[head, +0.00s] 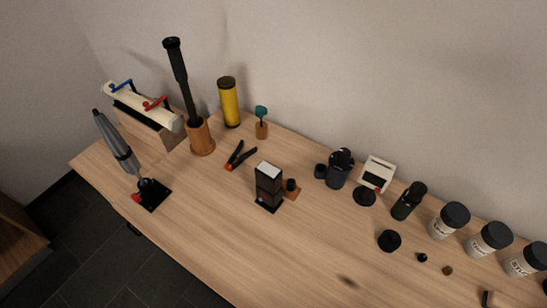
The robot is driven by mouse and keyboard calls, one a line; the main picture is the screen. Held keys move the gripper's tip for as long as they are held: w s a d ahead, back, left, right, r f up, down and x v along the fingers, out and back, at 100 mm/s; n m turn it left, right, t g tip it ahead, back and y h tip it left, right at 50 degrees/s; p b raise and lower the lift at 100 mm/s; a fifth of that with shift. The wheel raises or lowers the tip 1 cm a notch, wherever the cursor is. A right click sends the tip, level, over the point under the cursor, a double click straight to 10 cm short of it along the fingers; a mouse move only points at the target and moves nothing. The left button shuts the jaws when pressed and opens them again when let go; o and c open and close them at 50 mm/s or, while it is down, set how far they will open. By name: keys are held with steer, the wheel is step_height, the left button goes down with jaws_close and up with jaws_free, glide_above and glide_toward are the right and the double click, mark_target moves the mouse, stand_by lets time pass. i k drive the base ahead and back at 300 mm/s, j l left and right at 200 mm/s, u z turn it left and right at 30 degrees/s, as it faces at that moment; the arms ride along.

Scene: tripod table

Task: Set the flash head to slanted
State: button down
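A black upright block with a pale top face (268,186) stands near the middle of the wooden table; it looks like the flash, with its head in line with the body and the pale face upward. Its lower end rests on a thin black foot. Finer details of its joint are too small to tell. My gripper is not in view.
A small brown stand with a black knob (291,189) is close right of the flash. Black-orange pliers (240,156) lie behind it to the left. A grey handle on a black plate (118,145) stands left. Jars and canisters (453,217) line the right.

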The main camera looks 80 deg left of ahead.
mark_target(268, 177)
steer(key=u, duration=0.45)
steer(key=k+j+u, duration=0.1)
steer(key=u, duration=0.75)
steer(key=j+u, duration=0.1)
steer(key=u, duration=0.8)
steer(key=j+u, duration=0.15)
steer(key=u, duration=0.25)
